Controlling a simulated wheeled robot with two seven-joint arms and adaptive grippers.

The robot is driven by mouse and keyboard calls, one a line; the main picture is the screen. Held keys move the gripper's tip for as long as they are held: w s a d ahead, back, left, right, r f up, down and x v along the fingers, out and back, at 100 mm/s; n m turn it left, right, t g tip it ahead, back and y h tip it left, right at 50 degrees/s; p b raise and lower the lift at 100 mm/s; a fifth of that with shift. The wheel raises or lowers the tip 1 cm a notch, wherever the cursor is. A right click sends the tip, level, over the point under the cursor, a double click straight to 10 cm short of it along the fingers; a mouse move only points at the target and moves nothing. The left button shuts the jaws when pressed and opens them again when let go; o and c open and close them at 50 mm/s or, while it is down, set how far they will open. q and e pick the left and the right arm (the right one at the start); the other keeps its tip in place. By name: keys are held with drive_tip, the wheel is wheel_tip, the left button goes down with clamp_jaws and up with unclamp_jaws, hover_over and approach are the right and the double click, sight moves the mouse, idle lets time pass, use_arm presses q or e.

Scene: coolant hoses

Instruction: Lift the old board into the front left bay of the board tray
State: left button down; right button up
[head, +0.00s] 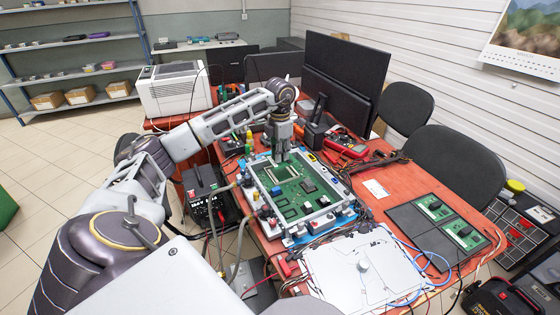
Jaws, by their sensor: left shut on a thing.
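My left gripper (281,157) reaches down over the back part of a large green circuit board (320,198) in a pale frame on the table. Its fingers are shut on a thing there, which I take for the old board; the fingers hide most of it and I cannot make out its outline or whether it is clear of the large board. The dark board tray (408,222) lies flat to the right on the table. Two small green boards sit in its right-hand bays; its left side looks empty. My right gripper is out of view.
A silver plate (345,268) with blue hose (436,262) and cables lies in front, between the large board and the tray's near side. Monitors (342,75) stand behind. A red multimeter (346,147) and cables lie between the large board and the far edge.

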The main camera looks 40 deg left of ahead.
use_arm(q)
drive_tip(key=shift+r, duration=1.85)
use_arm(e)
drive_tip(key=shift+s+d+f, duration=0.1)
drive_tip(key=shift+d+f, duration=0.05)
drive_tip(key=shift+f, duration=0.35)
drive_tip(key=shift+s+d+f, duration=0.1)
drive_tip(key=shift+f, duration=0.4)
use_arm(q)
drive_tip(key=shift+p, duration=0.6)
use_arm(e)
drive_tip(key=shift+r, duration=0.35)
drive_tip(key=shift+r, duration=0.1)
